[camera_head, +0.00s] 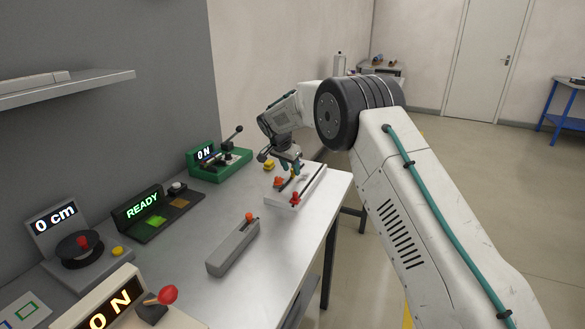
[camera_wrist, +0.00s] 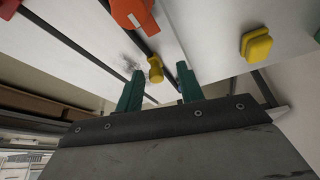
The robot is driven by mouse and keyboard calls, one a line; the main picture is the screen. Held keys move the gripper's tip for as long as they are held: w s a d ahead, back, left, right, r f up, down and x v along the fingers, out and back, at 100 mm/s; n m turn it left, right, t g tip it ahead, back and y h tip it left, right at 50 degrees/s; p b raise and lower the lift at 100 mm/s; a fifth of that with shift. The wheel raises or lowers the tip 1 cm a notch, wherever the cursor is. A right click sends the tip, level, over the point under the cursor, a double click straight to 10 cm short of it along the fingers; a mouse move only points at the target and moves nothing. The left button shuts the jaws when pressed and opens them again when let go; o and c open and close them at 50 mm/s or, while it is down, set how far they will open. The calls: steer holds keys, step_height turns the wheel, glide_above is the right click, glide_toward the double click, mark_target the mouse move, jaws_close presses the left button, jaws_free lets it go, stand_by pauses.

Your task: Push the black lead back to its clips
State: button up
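My gripper (camera_head: 291,168) is over a white panel (camera_head: 313,188) at the far right end of the bench. In the wrist view my gripper (camera_wrist: 159,72) has its two teal fingers apart, with a small yellow knob (camera_wrist: 155,70) showing between or just beyond them. I cannot tell whether they touch it. Thin dark strips run along the panel, one of them (camera_wrist: 72,42) to the left of an orange knob (camera_wrist: 131,12). I cannot tell which strip, if any, is the black lead, and no clips can be made out.
A red knob (camera_head: 295,198) is at the panel's near side. A green lever box (camera_head: 218,166) stands to the left, and a grey slider box (camera_head: 233,248) nearer. Bare bench lies between them.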

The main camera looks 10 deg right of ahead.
steer(key=shift+r, duration=0.1)
steer(key=v, duration=0.7)
steer(key=shift+r, duration=0.25)
steer(key=shift+s+a, duration=0.1)
steer(key=shift+a, duration=0.05)
